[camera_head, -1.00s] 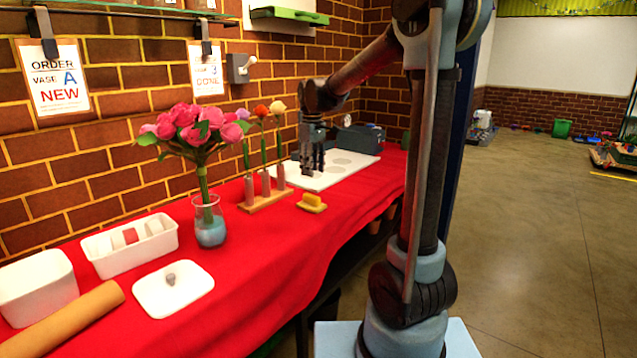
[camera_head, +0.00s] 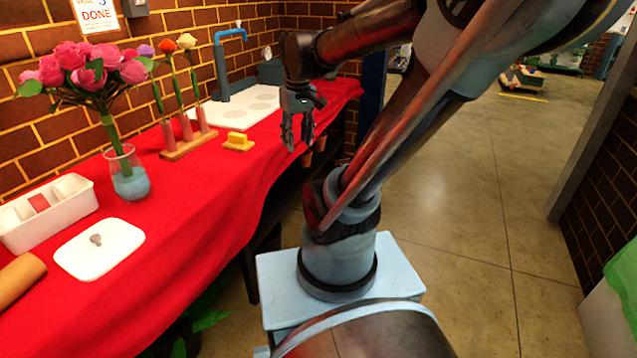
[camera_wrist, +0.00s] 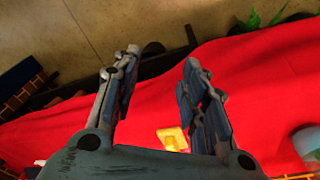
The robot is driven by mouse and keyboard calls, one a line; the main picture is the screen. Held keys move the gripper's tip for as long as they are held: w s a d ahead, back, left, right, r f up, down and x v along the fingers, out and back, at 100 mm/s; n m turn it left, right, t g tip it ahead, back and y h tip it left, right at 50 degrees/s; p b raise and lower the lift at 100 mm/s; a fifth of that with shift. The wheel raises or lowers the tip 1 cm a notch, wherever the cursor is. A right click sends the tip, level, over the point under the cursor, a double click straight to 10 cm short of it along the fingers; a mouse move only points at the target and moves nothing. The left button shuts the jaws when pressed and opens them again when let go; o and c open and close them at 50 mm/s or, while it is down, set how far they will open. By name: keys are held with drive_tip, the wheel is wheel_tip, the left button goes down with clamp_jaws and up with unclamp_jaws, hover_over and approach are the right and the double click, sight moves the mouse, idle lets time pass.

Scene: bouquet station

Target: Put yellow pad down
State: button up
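In the wrist view the yellow pad (camera_wrist: 173,139) shows between the finger bases, lying on the cloth below. My gripper (camera_head: 297,146) hangs to the right of the pad, near the front edge of the table, with a clear gap between them. In the wrist view my gripper (camera_wrist: 158,75) has its fingers spread apart with nothing between the tips.
A wooden rack (camera_head: 188,146) with flowers and a glass vase (camera_head: 130,180) of pink roses stand left of the pad. A white board (camera_head: 240,112) and blue tap (camera_head: 222,70) are behind. A white tray (camera_head: 50,215) and lid (camera_head: 100,247) lie at left. Red cloth is bare in front.

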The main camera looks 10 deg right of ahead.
drive_tip(key=s+d+f+m, duration=0.3)
drive_tip(key=s+f, duration=0.6)
drive_tip(key=s, duration=0.1)
drive_tip(key=shift+d+f+m+t, duration=0.25)
drive_tip(key=shift+d+m+t, duration=0.05)
drive_tip(key=shift+d+t, duration=0.1)
drive_tip(key=shift+s, duration=0.15)
drive_tip(key=shift+w+f, duration=0.2)
drive_tip(key=shift+w, duration=0.2)
drive_tip(key=shift+o, duration=0.4)
